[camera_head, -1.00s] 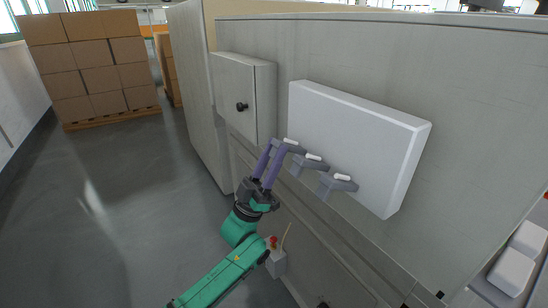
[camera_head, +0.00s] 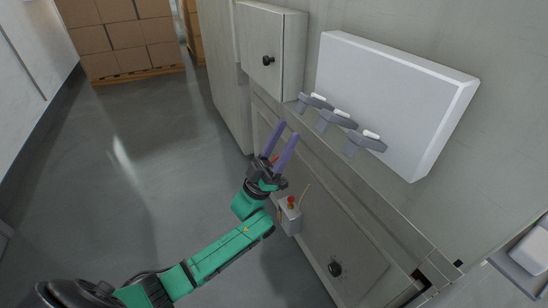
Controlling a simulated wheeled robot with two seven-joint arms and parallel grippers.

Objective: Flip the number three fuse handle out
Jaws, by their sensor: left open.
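Three grey fuse handles with white tops stick out in a row below the white panel (camera_head: 395,95): the left one (camera_head: 315,103), the middle one (camera_head: 337,120) and the right one (camera_head: 364,144). I cannot read any numbers on them. My left gripper (camera_head: 288,131) has purple fingers and a green arm. It is open and empty, below and to the left of the handles, apart from them. My right gripper is not in view.
A small grey cabinet (camera_head: 270,50) with a black knob is left of the panel. A box with a red button (camera_head: 290,215) is below, close to my left arm. Stacked cartons (camera_head: 125,38) stand at the back left. The floor at left is clear.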

